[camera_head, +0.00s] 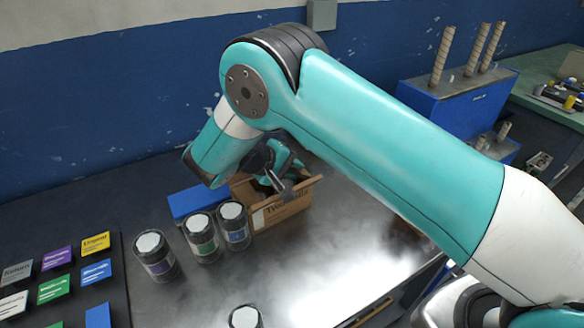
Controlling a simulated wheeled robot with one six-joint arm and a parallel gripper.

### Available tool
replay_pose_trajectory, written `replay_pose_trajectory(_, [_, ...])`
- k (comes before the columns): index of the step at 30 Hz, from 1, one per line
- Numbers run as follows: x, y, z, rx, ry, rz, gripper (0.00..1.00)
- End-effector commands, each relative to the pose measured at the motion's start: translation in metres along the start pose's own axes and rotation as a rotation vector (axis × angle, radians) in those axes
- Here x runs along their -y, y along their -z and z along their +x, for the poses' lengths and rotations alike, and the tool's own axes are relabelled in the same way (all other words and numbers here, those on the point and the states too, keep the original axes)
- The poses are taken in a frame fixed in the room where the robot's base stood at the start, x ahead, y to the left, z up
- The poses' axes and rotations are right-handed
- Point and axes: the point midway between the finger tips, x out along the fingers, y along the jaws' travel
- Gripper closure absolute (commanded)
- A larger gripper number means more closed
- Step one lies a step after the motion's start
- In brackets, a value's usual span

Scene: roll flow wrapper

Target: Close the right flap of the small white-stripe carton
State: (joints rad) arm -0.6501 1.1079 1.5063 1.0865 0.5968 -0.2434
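A small brown cardboard carton (283,212) stands on the dark table, with dark printed lettering and a pale patch on its front face. Its right flap (306,186) sticks up and outward at the right rim. My gripper (284,187) is dark and points down at the carton's open top, close to the right flap. I cannot tell whether it touches the flap or whether its fingers are open. My arm and gripper hide much of the carton's inside and its back.
A blue box (196,201) is left of the carton. Dark jars with white lids (201,238) stand in front of it, and another (245,317) is at the front edge. Coloured cards (56,258) lie at left. A blue rack (457,97) is at right.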

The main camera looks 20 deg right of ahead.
Motion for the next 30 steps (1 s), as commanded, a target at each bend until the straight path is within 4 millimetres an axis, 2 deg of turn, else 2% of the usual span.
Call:
replay_pose_trajectory(1, [0.0000,0.0000,-0.0001,0.000,0.000,0.000,0.92])
replay_pose_trajectory(2, [0.0000,0.0000,-0.0002,0.000,0.000,0.000,0.99])
replay_pose_trajectory(3, [0.0000,0.0000,-0.0002,0.000,0.000,0.000,1.00])
replay_pose_trajectory(8, [0.0021,0.0002,0.0004,-0.001,-0.014,-0.002,1.00])
replay_pose_trajectory(15, [0.0080,0.0003,0.0001,-0.001,-0.128,-0.001,1.00])
replay_pose_trajectory(23, [0.0072,0.0000,-0.0007,0.000,-0.136,-0.001,1.00])
replay_pose_trajectory(24, [0.0072,0.0000,-0.0007,0.000,-0.136,-0.001,0.86])
replay_pose_trajectory(27, [0.0071,0.0000,-0.0007,0.000,-0.136,-0.001,0.63])
replay_pose_trajectory(30, [0.0070,0.0000,-0.0007,0.000,-0.136,-0.001,0.62])
